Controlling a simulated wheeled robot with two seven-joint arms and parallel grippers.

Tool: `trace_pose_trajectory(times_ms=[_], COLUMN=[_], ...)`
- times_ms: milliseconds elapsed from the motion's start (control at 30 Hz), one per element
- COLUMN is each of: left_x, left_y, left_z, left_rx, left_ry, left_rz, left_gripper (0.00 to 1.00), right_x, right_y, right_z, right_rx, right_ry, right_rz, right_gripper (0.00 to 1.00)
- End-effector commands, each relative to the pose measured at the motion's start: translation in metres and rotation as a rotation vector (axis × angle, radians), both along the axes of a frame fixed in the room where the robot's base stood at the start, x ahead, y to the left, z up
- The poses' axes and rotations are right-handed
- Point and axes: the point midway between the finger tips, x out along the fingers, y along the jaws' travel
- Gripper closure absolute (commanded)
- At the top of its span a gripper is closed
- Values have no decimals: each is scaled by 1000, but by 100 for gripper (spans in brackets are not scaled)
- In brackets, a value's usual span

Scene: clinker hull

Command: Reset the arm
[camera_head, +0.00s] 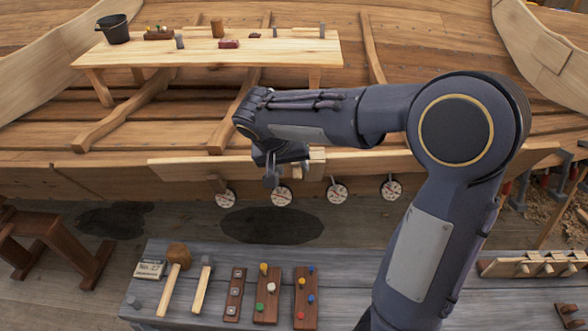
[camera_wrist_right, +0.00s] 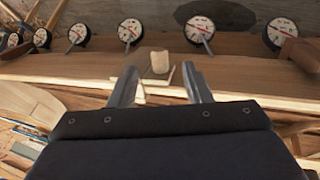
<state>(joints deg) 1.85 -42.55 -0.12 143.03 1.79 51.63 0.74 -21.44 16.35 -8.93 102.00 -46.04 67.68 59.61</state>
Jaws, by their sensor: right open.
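My right arm bends across the head view from the lower right. Its gripper (camera_head: 284,172) hangs at the edge of the hull plank (camera_head: 190,168), above the row of round dials. In the right wrist view the gripper (camera_wrist_right: 160,88) is open, with its two fingers apart. A pale wooden peg (camera_wrist_right: 159,62) shows between and beyond the fingertips, on the plank; I cannot tell whether a finger touches it. My left gripper is not in view.
Dials (camera_head: 337,191) line the plank. The near bench (camera_head: 218,248) holds a mallet (camera_head: 175,272), a hammer (camera_head: 203,282) and dark boards with coloured pegs (camera_head: 305,298). A wooden table (camera_head: 120,52) with a black bucket (camera_head: 114,29) stands behind. A peg rack (camera_head: 535,264) is right.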

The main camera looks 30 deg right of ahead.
Motion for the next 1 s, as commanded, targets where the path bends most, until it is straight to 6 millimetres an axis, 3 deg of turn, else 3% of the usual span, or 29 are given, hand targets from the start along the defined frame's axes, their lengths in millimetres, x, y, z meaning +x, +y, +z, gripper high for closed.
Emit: trace_pose_trajectory(times_ms=[567, 667, 833, 1000], left_x=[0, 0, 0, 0], left_y=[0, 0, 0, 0], left_z=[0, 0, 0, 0], left_rx=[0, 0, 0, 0], left_ry=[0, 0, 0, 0], left_rz=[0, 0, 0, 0], left_gripper=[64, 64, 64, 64], right_x=[-6, -28, -100, -168], right_y=[-2, -7, -7, 14], right_z=[2, 4, 7, 7], right_rx=[18, 88, 310, 491], right_ry=[4, 18, 13, -89], right_rz=[5, 30, 145, 291], right_gripper=[56, 56, 56, 56])
